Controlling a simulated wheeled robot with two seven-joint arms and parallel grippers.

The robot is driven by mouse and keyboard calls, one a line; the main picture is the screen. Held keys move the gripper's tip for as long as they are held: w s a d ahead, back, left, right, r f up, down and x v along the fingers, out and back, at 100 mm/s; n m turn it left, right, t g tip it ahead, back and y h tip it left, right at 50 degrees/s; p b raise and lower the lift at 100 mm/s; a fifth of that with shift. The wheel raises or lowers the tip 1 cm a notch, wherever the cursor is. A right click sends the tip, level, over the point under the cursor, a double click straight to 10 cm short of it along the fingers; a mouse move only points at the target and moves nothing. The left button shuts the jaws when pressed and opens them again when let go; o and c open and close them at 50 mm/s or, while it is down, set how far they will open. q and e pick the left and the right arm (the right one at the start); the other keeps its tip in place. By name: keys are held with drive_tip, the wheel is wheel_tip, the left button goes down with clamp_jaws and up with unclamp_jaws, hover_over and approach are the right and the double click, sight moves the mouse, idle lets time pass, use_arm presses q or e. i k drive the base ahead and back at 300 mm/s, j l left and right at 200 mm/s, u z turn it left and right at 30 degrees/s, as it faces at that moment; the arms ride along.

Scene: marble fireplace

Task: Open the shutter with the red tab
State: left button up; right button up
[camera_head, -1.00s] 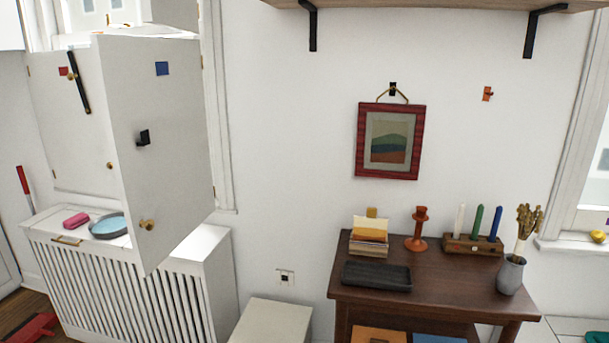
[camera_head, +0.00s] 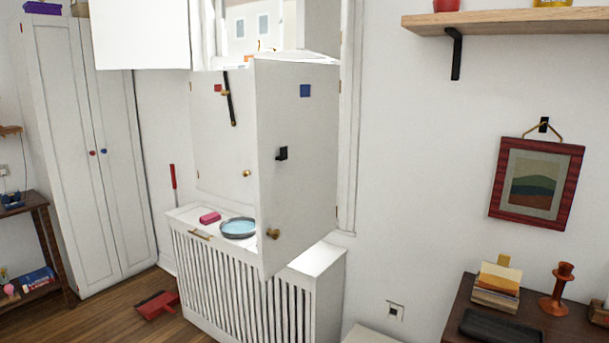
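The shutter with the red tab (camera_head: 217,88) is the left white panel (camera_head: 212,150) in front of the window. It has a small brass knob (camera_head: 246,173) low on its right side and a black bar (camera_head: 230,100) near its top. The shutter with the blue tab (camera_head: 305,90) is the right white panel (camera_head: 300,190); it stands swung out toward me and overlaps the left panel's right side. It carries a black catch (camera_head: 281,153) and a brass knob (camera_head: 273,233). Neither of my grippers is in view.
A slatted white radiator cover (camera_head: 250,290) stands below the shutters, with a blue-filled round dish (camera_head: 238,228) and a pink block (camera_head: 210,217) on top. A tall white cupboard (camera_head: 85,150) is at left. A red dustpan (camera_head: 157,304) lies on the wooden floor. A dark table (camera_head: 575,325) is at right.

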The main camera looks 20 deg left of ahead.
sight(223, 151)
drive_tip(key=i+j, duration=0.3)
drive_tip(key=i+j+z, duration=0.1)
drive_tip(key=i+j, duration=0.2)
drive_tip(key=j, duration=0.2)
drive_tip(key=i+j, duration=0.25)
drive_tip(key=j, duration=0.15)
drive_tip(key=i+j, duration=0.3)
drive_tip(key=j, duration=0.15)
drive_tip(key=i+j+z, duration=0.1)
drive_tip(key=i+j, duration=0.15)
drive_tip(key=j, duration=0.15)
drive_tip(key=i+j, duration=0.3)
drive_tip(key=j, duration=0.15)
drive_tip(key=i+j, duration=0.25)
drive_tip(key=j, duration=0.15)
drive_tip(key=z, duration=0.05)
